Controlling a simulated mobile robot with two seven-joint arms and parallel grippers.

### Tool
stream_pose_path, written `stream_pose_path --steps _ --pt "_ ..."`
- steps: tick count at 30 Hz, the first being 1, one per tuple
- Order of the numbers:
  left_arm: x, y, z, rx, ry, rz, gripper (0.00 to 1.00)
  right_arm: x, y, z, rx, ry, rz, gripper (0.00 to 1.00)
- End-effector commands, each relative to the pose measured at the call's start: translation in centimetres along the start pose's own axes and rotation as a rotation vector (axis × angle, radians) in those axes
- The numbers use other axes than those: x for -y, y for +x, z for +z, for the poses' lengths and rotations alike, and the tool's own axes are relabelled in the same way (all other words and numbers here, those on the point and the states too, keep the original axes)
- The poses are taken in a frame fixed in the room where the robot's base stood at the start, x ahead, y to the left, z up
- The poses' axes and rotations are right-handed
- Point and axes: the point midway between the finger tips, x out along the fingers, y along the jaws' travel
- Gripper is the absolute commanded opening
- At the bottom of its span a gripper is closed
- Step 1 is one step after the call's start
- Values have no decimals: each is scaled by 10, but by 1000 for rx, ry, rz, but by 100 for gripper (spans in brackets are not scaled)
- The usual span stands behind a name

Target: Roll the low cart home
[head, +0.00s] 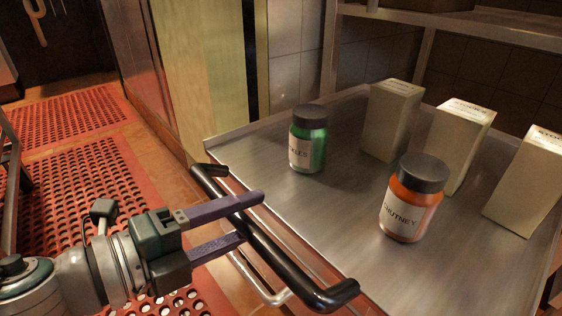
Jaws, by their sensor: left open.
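The low cart (345,215) has a flat steel top with a thin raised rim and fills the middle and right of the head view. Its black bar handle (268,246) runs along the near left edge. My left gripper (252,217) is open, with one purple finger above and one below the handle bar in the picture. The fingertips overlap the bar; I cannot tell whether they touch it. My right gripper is not in view.
On the cart stand a green pickles jar (308,140), an orange chutney jar (412,200) and cartons (391,118). A steel shelf (450,22) stands behind. Red perforated mats (75,195) cover the floor at left. A pale panel (200,70) rises behind the cart's left corner.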

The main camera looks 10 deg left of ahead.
Motion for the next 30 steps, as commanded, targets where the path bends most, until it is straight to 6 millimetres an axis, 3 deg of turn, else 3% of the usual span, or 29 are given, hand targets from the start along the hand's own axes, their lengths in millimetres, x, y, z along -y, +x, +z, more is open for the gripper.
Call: stream_pose_path --steps 4,19,30 --pt "0 0 0 0 0 0 56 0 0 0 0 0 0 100" --pt "0 0 0 0 0 0 0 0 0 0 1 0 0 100" --pt "0 0 0 0 0 0 0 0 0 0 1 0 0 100"
